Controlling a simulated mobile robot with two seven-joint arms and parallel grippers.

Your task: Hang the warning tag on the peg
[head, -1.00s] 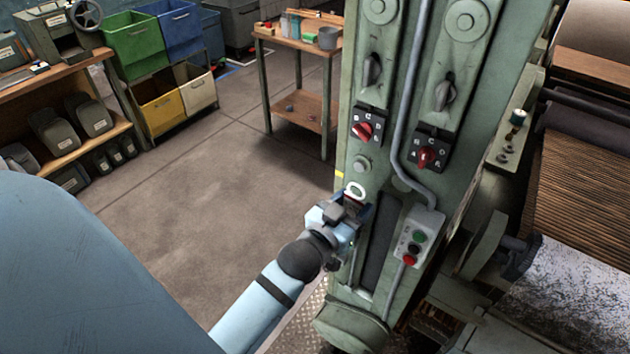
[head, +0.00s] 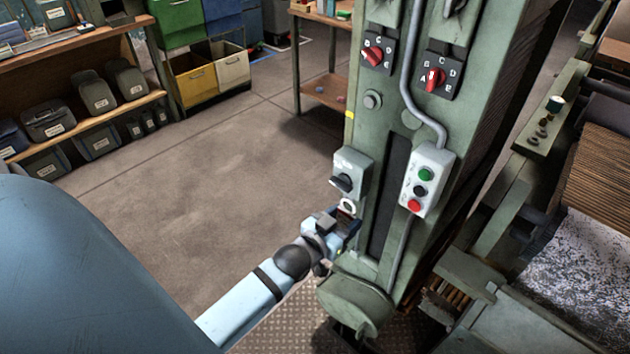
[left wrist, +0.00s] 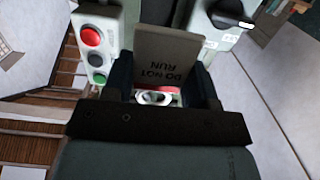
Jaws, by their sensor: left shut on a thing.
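The warning tag (left wrist: 168,60) is a grey-brown plate reading "DO NOT RUN", upside down in the left wrist view. My left gripper (head: 343,217) is shut on it, with a dark blue finger on either side in the left wrist view (left wrist: 165,88). A white ring (head: 348,206) shows at the gripper in the head view; the rest of the tag is hard to make out there. The gripper is at the left edge of the green machine column, just below a grey switch box (head: 347,163). I cannot pick out the peg for certain. My right gripper is out of view.
The green column (head: 385,120) carries two red rotary switches and a round grey boss (head: 371,100). A push-button box (head: 427,180) and a conduit are right of the gripper. Rollers and machine frame fill the right side. Open floor (head: 215,150) lies to the left, before shelves and bins.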

